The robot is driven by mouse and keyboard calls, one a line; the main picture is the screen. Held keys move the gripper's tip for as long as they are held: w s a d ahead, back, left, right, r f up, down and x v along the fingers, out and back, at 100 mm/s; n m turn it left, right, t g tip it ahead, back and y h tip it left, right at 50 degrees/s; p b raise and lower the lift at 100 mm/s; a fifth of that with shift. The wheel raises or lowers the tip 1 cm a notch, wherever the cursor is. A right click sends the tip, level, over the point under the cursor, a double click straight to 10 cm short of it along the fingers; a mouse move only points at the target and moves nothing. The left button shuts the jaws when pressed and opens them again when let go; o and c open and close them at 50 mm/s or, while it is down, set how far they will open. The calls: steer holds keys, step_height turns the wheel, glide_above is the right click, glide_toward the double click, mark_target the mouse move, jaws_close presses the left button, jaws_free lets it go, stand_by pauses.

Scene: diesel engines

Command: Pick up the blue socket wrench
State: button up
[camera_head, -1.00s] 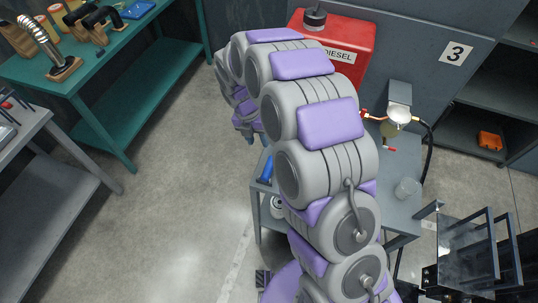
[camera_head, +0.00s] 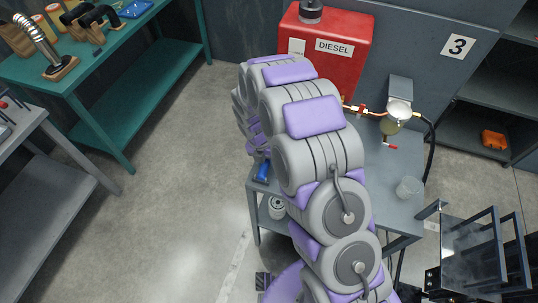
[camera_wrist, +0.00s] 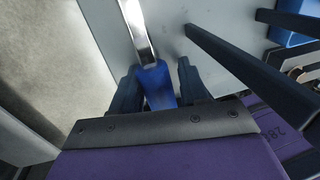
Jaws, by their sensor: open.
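The blue socket wrench (camera_wrist: 155,84) lies on the grey table, its blue handle towards me and its shiny metal shaft pointing away. In the head view its blue handle (camera_head: 263,171) shows at the table's left edge, partly hidden by my arm. My gripper (camera_wrist: 158,70) is open, with one dark finger on each side of the blue handle. I cannot tell whether either finger touches it. In the head view my gripper is mostly hidden behind the arm.
The grey table (camera_head: 391,168) also holds a clear cup (camera_head: 408,187) and a fuel filter with pipework (camera_head: 397,113). A red diesel tank (camera_head: 335,42) stands behind. Dark bars and a blue object (camera_wrist: 291,37) lie right in the wrist view. Open floor lies left.

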steer(key=shift+s+d, duration=0.1)
steer(key=shift+d, duration=0.15)
steer(key=shift+a, duration=0.4)
steer(key=c, duration=0.7)
jaws_close()
steer(key=shift+r, duration=0.1)
